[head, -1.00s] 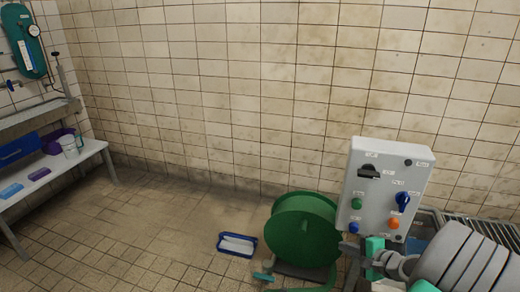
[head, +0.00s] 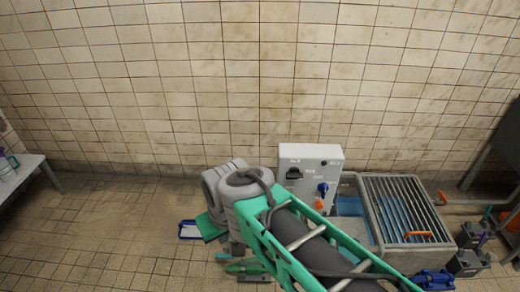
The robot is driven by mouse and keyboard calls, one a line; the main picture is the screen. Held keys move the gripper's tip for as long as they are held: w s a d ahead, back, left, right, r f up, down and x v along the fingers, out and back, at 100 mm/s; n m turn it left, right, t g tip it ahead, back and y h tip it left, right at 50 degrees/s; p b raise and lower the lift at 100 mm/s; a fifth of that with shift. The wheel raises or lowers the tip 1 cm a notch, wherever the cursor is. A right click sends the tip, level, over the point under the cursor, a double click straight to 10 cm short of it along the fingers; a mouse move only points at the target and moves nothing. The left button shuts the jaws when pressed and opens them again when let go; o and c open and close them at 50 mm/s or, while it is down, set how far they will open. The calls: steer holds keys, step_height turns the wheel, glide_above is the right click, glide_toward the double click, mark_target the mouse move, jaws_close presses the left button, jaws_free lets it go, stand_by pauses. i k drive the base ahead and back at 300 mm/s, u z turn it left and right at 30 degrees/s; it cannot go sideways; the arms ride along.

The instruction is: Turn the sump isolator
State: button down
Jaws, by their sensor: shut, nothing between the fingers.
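A light grey control box (head: 312,163) stands near the tiled wall, right of the middle. On its front are a black switch (head: 294,174) at upper left, a blue rotary knob (head: 322,188) at right and an orange button (head: 319,204) below it. The labels are too small to read, so I cannot tell which control is the sump isolator. My arm covers the lower left of the front. My gripper cannot be made out; it is hidden behind my arm or out of frame.
A metal grating (head: 405,205) over a basin lies right of the box. Dark containers (head: 468,262) stand at lower right. The left floor is clear; a bench (head: 45,170) stands far left.

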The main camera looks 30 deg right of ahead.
mark_target(294, 173)
steer(key=u, duration=1.85)
steer(key=k, duration=0.65)
steer(key=z, duration=0.3)
